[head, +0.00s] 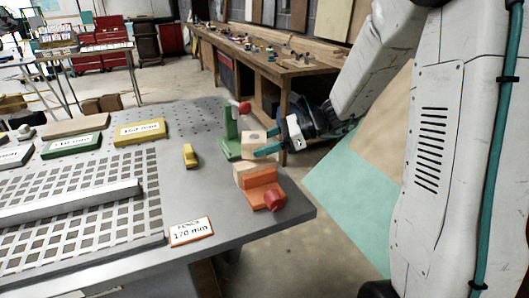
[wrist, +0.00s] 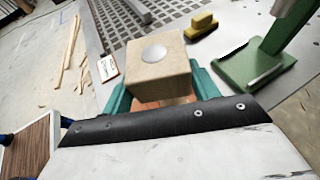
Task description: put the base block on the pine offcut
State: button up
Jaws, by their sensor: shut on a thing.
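The base block (wrist: 157,76) is a pale wooden cube with a whitish round spot on its top face. My gripper (head: 268,146) is shut on it, with teal fingers on either side in the wrist view. In the head view the held block (head: 255,140) is directly above a pale wooden piece (head: 247,171) behind an orange fixture (head: 262,192). I cannot tell whether the two touch. A flat tan board (head: 78,122) lies at the back left of the table. I cannot tell which of these two wooden things is the pine offcut.
A green stand (head: 230,135) with a red knob stands close beside the held block. The orange fixture has a red knob (head: 275,199) near the table's right edge. A yellow block (head: 190,156), labelled blocks and a metal bar (head: 70,203) lie farther left.

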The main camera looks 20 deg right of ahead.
jog(key=shift+f, duration=1.45)
jog(key=shift+f, duration=0.2)
jog(key=o, duration=1)
jog(key=shift+o, duration=0.2)
